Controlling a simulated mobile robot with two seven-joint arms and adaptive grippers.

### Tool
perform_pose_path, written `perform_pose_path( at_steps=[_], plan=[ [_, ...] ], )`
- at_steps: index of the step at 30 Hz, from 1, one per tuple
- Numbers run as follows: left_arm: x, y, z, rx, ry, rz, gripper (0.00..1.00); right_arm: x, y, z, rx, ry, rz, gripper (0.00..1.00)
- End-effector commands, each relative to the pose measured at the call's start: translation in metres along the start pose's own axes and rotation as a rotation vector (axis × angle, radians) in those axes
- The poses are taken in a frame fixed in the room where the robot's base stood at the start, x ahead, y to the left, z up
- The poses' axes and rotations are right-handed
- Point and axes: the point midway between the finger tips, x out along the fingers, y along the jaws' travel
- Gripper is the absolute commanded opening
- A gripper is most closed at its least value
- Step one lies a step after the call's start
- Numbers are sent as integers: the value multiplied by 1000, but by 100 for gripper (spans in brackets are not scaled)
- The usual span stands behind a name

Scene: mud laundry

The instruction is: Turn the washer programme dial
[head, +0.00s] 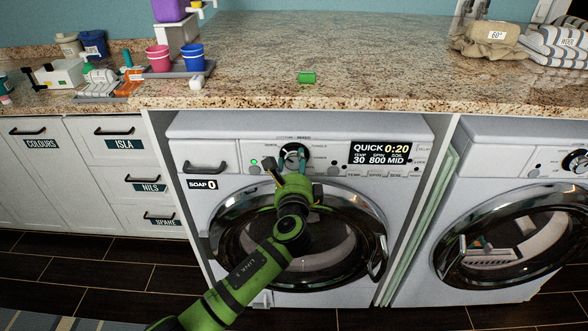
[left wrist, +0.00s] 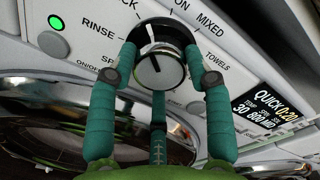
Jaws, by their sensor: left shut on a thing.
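The washer programme dial (head: 295,152) is a round silver and black knob high on the left washer's front panel. My left gripper (head: 291,160) reaches up to it from below, with its teal fingers at the knob. A white mark on the knob points roughly up, near the partly hidden label ending in "CK". The washer display (head: 381,153) reads QUICK 0:20, 30, 800, MID. My right gripper is not in view.
The washer door (head: 300,235) is shut below the panel, behind my left arm. A green light (left wrist: 57,22) glows left of the dial. A second machine (head: 515,215) stands to the right.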

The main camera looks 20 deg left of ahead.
Motion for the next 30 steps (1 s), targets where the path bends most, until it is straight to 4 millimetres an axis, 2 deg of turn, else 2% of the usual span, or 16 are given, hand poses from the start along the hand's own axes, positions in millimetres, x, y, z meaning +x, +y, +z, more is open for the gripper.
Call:
perform_pose_path(
  at_steps=[12,28,29,30],
  plan=[
    [-1,1,-3,-177,14,1,18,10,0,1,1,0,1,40],
    [-1,0,-3,-196,15,1,18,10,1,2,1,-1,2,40],
    [-1,0,-3,-196,15,1,59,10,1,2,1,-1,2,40],
    [-1,0,-3,-196,14,1,74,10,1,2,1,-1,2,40]
  ],
)
